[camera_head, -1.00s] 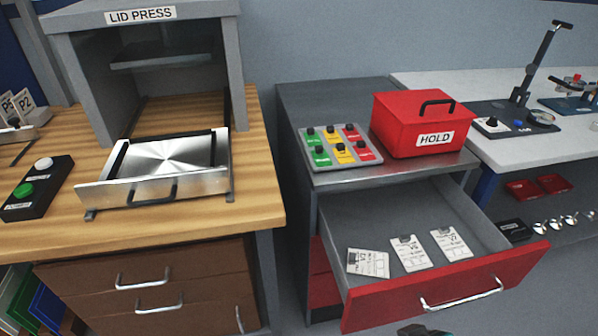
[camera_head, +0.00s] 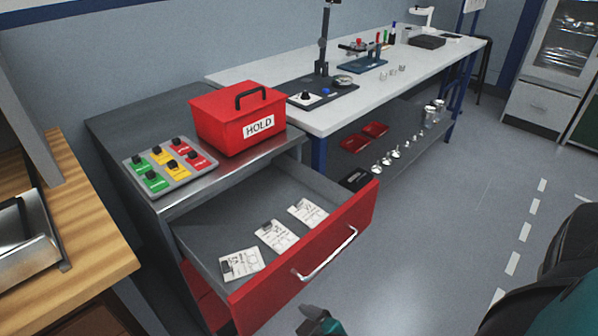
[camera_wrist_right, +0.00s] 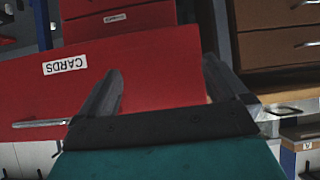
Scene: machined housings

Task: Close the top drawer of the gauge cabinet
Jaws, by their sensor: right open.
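The gauge cabinet (camera_head: 120,140) is grey with red drawer fronts. Its top drawer (camera_head: 307,262) is pulled well out, with a silver bar handle (camera_head: 326,254) on its red front. Three white cards lie inside, one of them a card (camera_head: 241,263) at the near left. My right gripper (camera_head: 318,318) shows partly at the bottom edge, below and in front of the drawer front. In the right wrist view my right gripper (camera_wrist_right: 162,88) is open and empty, facing a red front (camera_wrist_right: 150,75) labelled CARDS with its handle at the left. My left gripper is not in view.
A red HOLD box (camera_head: 238,118) and a button panel (camera_head: 170,166) stand on the cabinet top. A white bench (camera_head: 410,75) runs behind to the right. A wooden workbench (camera_head: 90,215) stands close on the left.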

